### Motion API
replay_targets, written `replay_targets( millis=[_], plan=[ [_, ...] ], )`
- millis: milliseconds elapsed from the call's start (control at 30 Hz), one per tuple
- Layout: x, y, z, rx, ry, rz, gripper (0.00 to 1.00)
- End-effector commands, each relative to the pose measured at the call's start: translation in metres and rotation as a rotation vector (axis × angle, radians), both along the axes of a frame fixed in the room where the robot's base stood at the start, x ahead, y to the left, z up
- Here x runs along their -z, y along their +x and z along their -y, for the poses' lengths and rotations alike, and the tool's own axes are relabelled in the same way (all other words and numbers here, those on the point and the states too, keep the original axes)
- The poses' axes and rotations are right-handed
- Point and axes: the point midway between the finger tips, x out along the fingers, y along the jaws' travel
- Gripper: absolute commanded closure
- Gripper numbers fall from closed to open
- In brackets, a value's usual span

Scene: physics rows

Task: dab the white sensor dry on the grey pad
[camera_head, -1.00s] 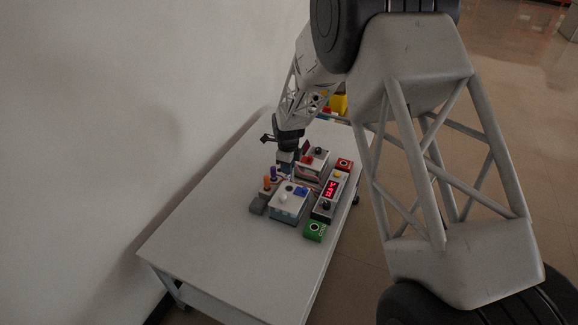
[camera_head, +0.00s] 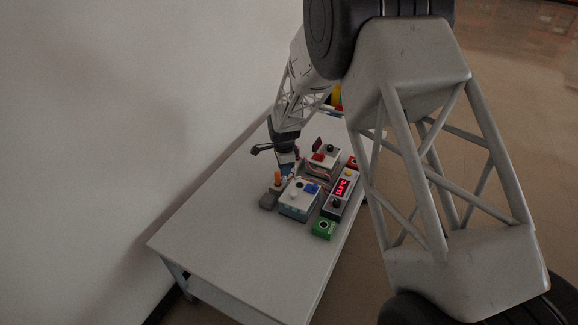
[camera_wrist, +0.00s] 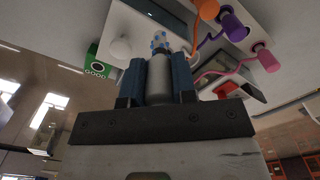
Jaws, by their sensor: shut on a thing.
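The white sensor (camera_wrist: 157,78) is a pale cylinder between the two blue fingers of my gripper (camera_wrist: 160,65) in the wrist view. My gripper is shut on it. Several blue beads (camera_wrist: 160,42) sit around its far tip. In the head view my gripper (camera_head: 286,170) is low over the left back of the equipment, close to the orange handle. The sensor is too small to make out there. The grey pad (camera_head: 268,201) is a small dark grey block on the table, left of the blue-and-white box and nearer the camera than my gripper. I cannot pick out the pad in the wrist view.
The blue-and-white box (camera_head: 298,203) has a white knob. Orange (camera_head: 278,177), purple (camera_wrist: 232,24) and pink (camera_wrist: 268,60) handles have wires. A red display (camera_head: 341,188), green button block (camera_head: 323,229) and switch box (camera_head: 325,158) stand right. The table's front (camera_head: 240,255) is clear.

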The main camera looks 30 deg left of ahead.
Motion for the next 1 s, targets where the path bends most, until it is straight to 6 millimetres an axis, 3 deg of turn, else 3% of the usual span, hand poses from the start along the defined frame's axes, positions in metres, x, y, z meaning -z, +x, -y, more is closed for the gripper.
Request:
replay_targets(
  millis=[1000],
  plan=[
    [0.012, -0.039, -0.048, -0.742, 0.000, 0.000, 0.98]
  ],
)
